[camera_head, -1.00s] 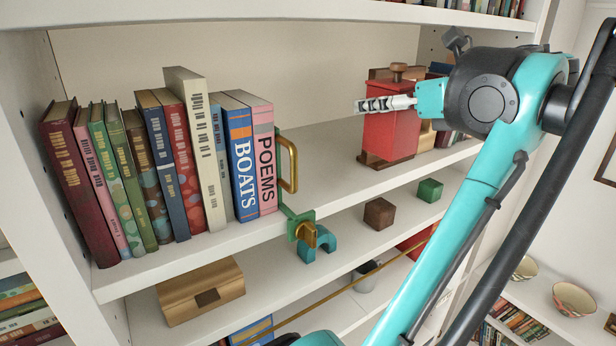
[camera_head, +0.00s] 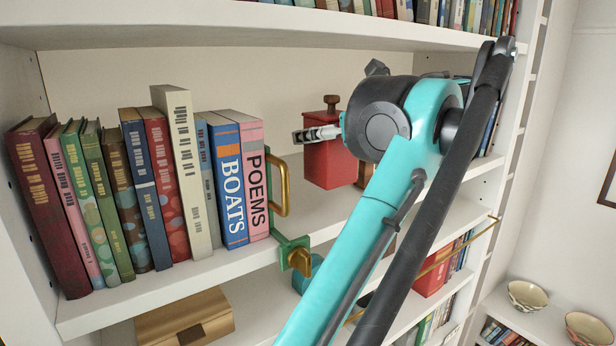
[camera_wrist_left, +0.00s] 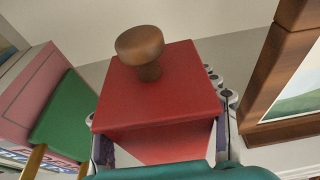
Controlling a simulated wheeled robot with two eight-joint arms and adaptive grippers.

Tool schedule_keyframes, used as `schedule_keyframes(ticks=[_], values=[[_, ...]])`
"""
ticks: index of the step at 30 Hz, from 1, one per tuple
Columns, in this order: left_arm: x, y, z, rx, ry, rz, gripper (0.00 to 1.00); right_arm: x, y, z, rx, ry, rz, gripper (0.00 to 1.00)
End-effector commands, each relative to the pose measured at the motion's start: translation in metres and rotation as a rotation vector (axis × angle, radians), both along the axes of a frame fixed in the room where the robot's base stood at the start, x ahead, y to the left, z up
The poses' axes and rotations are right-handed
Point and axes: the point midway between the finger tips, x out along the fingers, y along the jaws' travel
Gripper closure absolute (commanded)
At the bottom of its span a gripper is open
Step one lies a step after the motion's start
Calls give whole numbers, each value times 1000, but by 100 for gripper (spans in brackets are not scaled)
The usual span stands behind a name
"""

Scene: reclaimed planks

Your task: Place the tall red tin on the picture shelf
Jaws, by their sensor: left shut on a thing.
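The tall red tin (camera_head: 328,165), with a brown knob on top, is held over the middle shelf (camera_head: 318,218), right of the books. My left gripper (camera_head: 305,136) is shut on it, one finger showing across its near face. In the left wrist view the tin (camera_wrist_left: 150,85) sits between the gripper's fingers (camera_wrist_left: 162,118), its lid and knob facing the camera. A wooden-framed picture (camera_wrist_left: 292,85) stands on the right there; part of its frame (camera_head: 365,172) shows behind my wrist in the head view. I cannot tell whether the tin's base touches the shelf. My right gripper is out of view.
A book row ends at the pink POEMS book (camera_head: 253,180), beside a green bookend with a brass handle (camera_head: 284,187). Bare shelf lies between bookend and tin. A wooden box (camera_head: 185,318) is on the shelf below. Another shelf (camera_head: 250,22) runs above.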

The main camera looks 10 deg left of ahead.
Motion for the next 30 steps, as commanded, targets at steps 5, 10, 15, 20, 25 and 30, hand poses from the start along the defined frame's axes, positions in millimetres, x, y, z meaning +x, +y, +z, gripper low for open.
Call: schedule_keyframes(ticks=[5,10,15,20,25,30], values=[[2,22,-11,3,0,2,100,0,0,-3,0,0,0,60],[3,26,-18,3,-1,-2,100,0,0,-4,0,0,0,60],[2,26,-40,3,-1,-2,100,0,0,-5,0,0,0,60],[2,26,-53,3,-1,0,100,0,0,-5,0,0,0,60],[2,26,-54,3,-1,0,100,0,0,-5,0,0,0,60],[2,26,-55,3,-1,0,100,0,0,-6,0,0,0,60]])
